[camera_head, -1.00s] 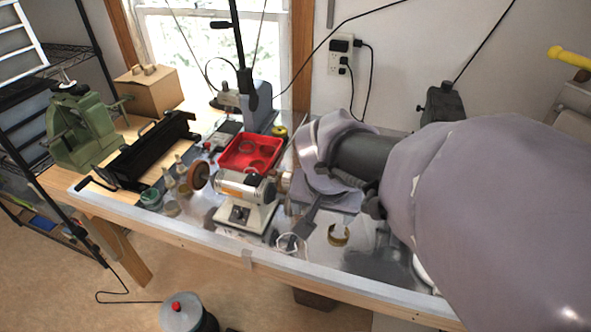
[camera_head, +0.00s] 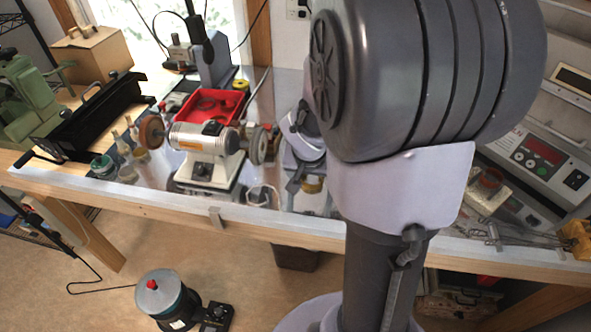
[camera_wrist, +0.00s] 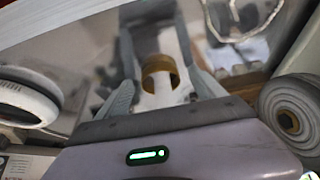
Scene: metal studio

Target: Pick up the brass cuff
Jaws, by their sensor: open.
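The brass cuff (camera_wrist: 158,64) is a gold, open band. In the wrist view it lies between the two grey fingers of my gripper (camera_wrist: 156,52), with room visible on both sides. My gripper is open, and I cannot tell how far above the metal bench top it is. In the head view the cuff (camera_head: 312,184) shows as a small yellowish patch by the front of the bench, beside a dark grey finger. My arm hides much of the area around it.
A bench grinder (camera_head: 205,142) stands left of the cuff, with a red tray (camera_head: 213,104) behind it. A pale wire loop (camera_head: 263,194) lies near the bench front edge. A control unit (camera_head: 545,160) stands at the right. The wrist view shows a grey wheel (camera_wrist: 292,112) at the right.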

